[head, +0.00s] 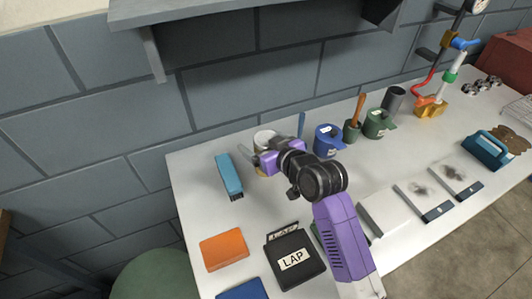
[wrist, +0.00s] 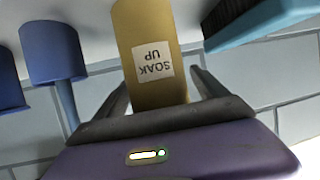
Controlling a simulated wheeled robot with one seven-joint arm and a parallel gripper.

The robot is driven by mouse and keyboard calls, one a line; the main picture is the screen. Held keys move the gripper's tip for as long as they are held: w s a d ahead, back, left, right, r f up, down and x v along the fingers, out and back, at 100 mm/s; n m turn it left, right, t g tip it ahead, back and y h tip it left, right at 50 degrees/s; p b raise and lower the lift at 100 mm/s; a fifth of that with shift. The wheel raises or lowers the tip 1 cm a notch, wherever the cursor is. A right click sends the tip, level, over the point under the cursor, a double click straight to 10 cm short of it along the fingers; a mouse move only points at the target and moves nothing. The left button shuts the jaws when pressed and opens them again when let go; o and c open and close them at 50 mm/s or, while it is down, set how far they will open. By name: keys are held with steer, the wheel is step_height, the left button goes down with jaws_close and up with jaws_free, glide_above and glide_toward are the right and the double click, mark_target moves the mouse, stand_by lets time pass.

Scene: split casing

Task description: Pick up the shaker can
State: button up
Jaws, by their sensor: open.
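The yellow-tan can labelled "SOAK UP" (wrist: 150,35), which I take as the shaker can, shows in the wrist view, upside down there. In the head view the can (head: 264,138) stands at the back of the bench, its lower part partly hidden by my gripper (head: 258,157). My gripper is open. In the wrist view the two fingers (wrist: 160,82) lie to either side of the can, with gaps visible. I cannot tell how deep the can sits between them.
A teal brush (head: 229,175) lies left of the can; a blue container (head: 328,140) and a green one (head: 379,123) stand to its right. An orange block (head: 224,249) and a black "LAP" box (head: 294,260) lie nearer. A shelf (head: 200,10) overhangs the wall.

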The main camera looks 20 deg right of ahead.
steer(key=shift+c, duration=0.2)
jaws_close()
steer(key=shift+r, duration=0.1)
